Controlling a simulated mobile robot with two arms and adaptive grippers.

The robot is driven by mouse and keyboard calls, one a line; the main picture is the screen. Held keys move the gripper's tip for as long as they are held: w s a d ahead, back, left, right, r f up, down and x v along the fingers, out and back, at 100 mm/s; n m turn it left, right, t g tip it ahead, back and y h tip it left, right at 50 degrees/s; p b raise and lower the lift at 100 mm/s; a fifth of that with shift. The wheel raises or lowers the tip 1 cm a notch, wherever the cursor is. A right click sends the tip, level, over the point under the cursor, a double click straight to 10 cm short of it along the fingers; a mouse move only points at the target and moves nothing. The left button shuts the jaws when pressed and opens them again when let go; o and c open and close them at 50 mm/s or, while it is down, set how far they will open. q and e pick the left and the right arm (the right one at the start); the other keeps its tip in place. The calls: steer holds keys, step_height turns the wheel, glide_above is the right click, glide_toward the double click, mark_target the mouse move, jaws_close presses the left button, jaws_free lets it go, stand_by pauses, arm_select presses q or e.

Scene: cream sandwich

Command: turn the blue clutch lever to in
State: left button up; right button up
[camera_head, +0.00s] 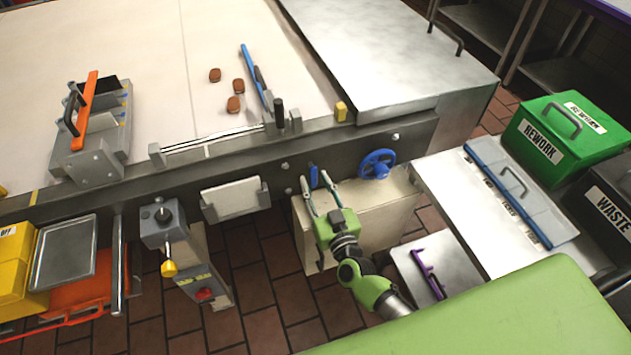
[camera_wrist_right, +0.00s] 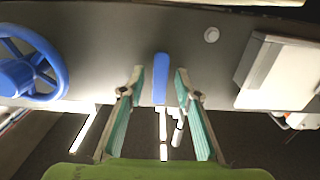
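The blue clutch lever (camera_head: 314,177) is on the front face of the conveyor's side rail, left of the blue handwheel. In the right wrist view the lever (camera_wrist_right: 160,78) is a blue upright bar. My right gripper (camera_head: 318,184) is at the lever with its fingers open. In the right wrist view the fingertips of my right gripper (camera_wrist_right: 160,75) stand one on each side of the lever, with a visible gap on both sides. My left gripper is not in view.
The blue handwheel (camera_head: 377,164) is close to the right of the lever. A pale tray-like bracket (camera_head: 236,198) is to its left. A steel side table (camera_head: 470,215) is at right.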

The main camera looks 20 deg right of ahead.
steer(key=shift+w, duration=0.3)
jaws_close()
